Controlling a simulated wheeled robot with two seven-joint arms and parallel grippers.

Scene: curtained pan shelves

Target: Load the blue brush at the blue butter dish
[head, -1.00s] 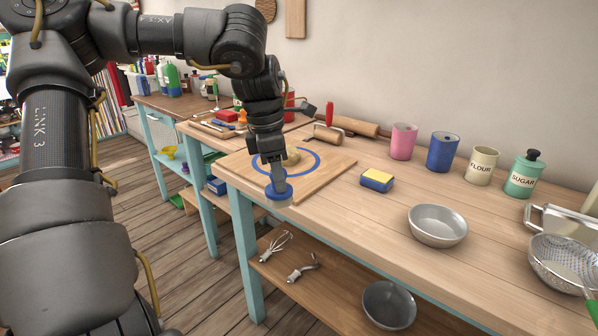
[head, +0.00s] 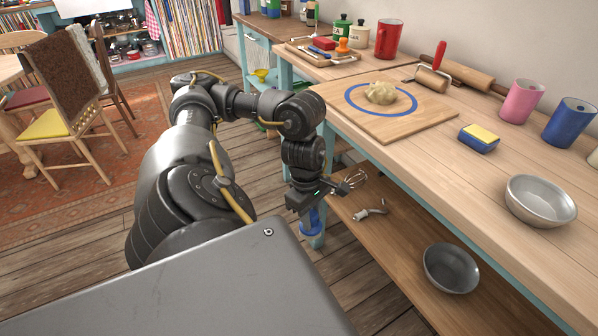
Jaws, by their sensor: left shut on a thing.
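My left gripper (head: 308,207) is shut on the blue brush (head: 312,222), a short blue piece hanging below the jaws, partly hidden by them. It is off the workbench's near left corner and looks lower than the worktop, beside the lower shelf. Whether it touches the bench leg I cannot tell. The blue butter dish (head: 478,138), a small blue block with a yellow top, appears to be on the worktop right of the cutting board, well apart from the brush. My right gripper is not in view.
The worktop (head: 470,175) holds a cutting board (head: 400,130) with dough, a metal bowl (head: 541,200), and pink (head: 522,101) and blue (head: 569,122) canisters. The lower shelf (head: 385,240) holds a whisk (head: 352,181), a silver tool (head: 371,211) and a bowl (head: 451,268).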

